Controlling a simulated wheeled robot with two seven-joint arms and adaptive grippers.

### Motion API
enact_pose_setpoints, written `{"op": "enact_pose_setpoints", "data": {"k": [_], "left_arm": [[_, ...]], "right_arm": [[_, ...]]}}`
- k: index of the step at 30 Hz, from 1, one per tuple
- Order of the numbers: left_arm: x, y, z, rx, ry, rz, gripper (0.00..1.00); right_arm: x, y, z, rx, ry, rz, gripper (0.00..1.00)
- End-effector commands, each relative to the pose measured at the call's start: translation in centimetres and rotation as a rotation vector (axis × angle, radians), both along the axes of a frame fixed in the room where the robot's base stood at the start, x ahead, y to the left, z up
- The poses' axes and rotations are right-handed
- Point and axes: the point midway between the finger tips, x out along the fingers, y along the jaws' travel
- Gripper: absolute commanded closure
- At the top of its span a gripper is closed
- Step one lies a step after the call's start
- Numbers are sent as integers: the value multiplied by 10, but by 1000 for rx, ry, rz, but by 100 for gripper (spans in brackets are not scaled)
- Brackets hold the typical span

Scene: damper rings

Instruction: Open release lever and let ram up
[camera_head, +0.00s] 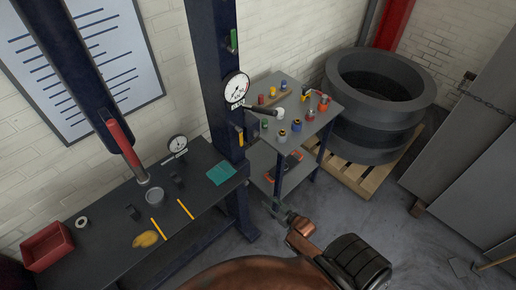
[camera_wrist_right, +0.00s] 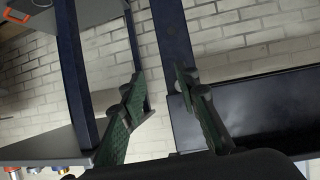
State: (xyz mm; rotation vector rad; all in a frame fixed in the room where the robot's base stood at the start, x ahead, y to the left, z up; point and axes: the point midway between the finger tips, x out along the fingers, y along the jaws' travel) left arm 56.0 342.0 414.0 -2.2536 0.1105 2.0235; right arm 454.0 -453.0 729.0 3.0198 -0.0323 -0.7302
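The red ram cylinder (camera_head: 121,139) hangs from the blue press frame at the left, its bright rod (camera_head: 142,177) reaching down near a small round grey piece (camera_head: 155,196) on the press table. On the blue column (camera_head: 208,60) are a green handle (camera_head: 233,41), a round gauge (camera_head: 237,88), a dark lever (camera_head: 262,110) sticking out right and a yellow handle (camera_head: 240,135); which is the release lever I cannot tell. My right gripper (camera_head: 280,210) is below the side cart, apart from the column. In the wrist view its green fingers (camera_wrist_right: 163,112) are spread and empty. My left gripper is out of view.
The two-shelf cart (camera_head: 268,155) with small coloured parts stands right of the column. Large black rings (camera_head: 380,100) sit on a wooden pallet (camera_head: 352,178). A red bin (camera_head: 47,245) and second gauge (camera_head: 177,143) are on the press table. Grey panels lean at right.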

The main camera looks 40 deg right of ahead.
Motion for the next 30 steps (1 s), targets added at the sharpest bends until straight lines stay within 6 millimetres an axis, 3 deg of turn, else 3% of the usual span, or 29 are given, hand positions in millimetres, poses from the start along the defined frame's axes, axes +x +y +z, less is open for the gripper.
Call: {"op": "enact_pose_setpoints", "data": {"k": [1,6,9,12,15,18,30], "left_arm": [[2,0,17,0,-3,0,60],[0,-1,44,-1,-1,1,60],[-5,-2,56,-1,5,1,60],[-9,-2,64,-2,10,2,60],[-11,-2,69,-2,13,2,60],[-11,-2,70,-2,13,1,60],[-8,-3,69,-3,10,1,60]], "right_arm": [[17,-1,49,3,-65,8,71],[55,2,175,23,-253,41,71],[67,7,236,34,-341,62,71],[74,12,281,43,-408,79,71],[77,15,309,49,-448,91,71],[79,17,322,54,-469,97,71],[79,18,324,54,-473,98,71]]}}
